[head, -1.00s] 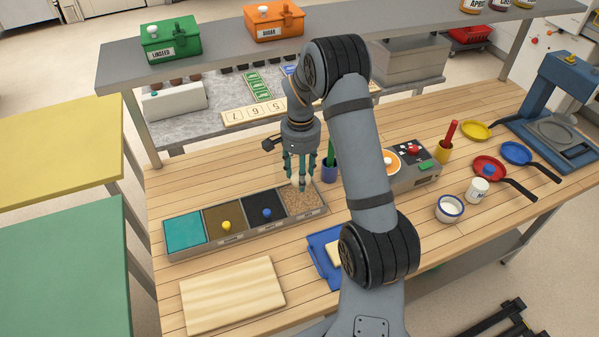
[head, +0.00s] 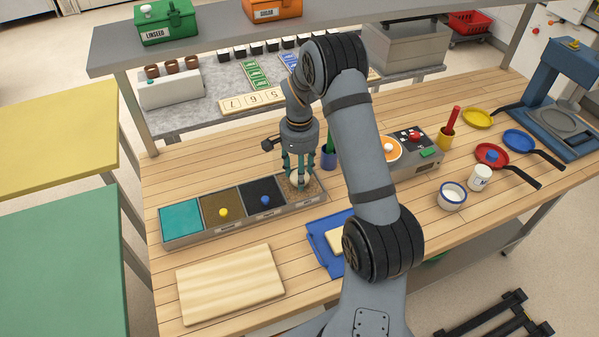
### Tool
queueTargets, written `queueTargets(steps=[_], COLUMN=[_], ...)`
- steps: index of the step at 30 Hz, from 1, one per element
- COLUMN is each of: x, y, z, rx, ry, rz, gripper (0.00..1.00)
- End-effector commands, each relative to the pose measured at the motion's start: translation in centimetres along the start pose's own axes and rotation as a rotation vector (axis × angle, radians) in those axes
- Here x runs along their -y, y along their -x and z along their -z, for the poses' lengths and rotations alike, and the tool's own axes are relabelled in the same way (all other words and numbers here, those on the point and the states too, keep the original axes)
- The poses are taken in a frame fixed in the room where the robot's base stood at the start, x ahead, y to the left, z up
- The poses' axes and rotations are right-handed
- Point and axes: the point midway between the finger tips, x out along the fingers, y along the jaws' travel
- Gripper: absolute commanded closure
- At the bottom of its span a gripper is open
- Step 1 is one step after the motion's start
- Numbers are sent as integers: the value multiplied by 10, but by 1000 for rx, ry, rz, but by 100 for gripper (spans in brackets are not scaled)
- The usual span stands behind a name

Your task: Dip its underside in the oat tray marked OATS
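My gripper (head: 299,183) points straight down over the rightmost compartment of a grey tray row, its green fingers around a small pale piece (head: 297,179), probably dough. The compartment is the oat tray (head: 317,187), filled with brown speckled flakes; I cannot read its label. The fingertips and the piece are low, at about the level of the flakes. The fingers hide much of the piece, and I cannot tell whether its underside touches the oats.
Left of the oats are black (head: 262,198), brown (head: 222,208) and teal (head: 181,220) compartments; the black and brown ones have knobs. A wooden board (head: 230,285) lies in front. A blue tray (head: 322,240) sits partly behind my arm. A blue cup (head: 328,160) stands close right of the gripper.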

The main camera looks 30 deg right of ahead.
Motion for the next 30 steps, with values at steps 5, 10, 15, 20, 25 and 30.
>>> queueTargets(steps=[5, 10, 15, 20, 25, 30], x=[0, 0, 0, 0, 0, 0], y=[0, 0, -2, -4, -6, -8], z=[0, 0, 0, 0, 0, 0], rx=[0, 0, 0, 0, 0, 0], ry=[0, 0, 0, 1, 1, 1], rz=[0, 0, 0, 0, 0, 0], gripper=[83, 83, 83, 83, 83, 83])
